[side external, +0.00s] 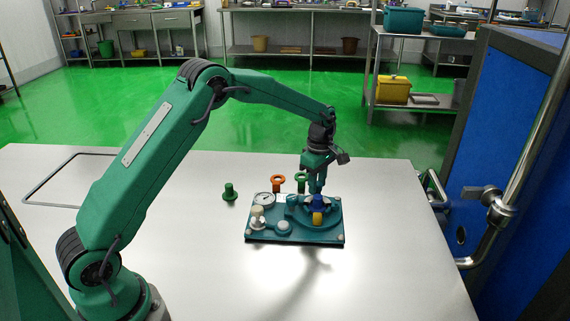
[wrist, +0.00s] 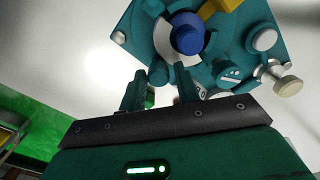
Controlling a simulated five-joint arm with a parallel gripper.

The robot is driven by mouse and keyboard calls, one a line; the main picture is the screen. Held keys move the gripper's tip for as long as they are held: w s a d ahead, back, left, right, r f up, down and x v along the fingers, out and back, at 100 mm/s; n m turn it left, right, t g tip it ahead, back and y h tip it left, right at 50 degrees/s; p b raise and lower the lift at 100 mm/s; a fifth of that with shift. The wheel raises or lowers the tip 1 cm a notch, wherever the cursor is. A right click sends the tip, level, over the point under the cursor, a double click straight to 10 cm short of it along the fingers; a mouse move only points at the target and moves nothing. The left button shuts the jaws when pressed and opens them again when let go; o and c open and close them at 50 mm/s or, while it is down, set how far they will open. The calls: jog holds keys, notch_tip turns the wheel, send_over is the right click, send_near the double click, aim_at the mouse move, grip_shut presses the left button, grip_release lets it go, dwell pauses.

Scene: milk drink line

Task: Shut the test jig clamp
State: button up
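The test jig is a teal plate (side external: 270,237) flat on the table in the side view. On its right half is a round teal fixture with a blue hub (side external: 317,204) and a yellow part (side external: 317,219) in front. I cannot tell how far the clamp is shut. My gripper (side external: 317,190) points down just above and behind the blue hub. In the wrist view my gripper (wrist: 162,82) has its two fingers apart, with nothing clearly held between them. The blue hub (wrist: 187,32) and yellow part (wrist: 220,6) lie beyond the fingertips.
The plate also carries a dial gauge (side external: 264,199) and a cream knob (side external: 257,212). A green knob-shaped piece (side external: 230,192) stands left of the jig. An orange ring-topped piece (side external: 278,182) and a green one (side external: 301,181) stand behind it. The table front is clear.

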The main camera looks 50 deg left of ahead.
aim_at(318, 183)
jog(key=shift+o, duration=0.8)
notch_tip(318, 183, up, 7)
jog(key=shift+r, duration=0.35)
jog(key=shift+r, duration=0.1)
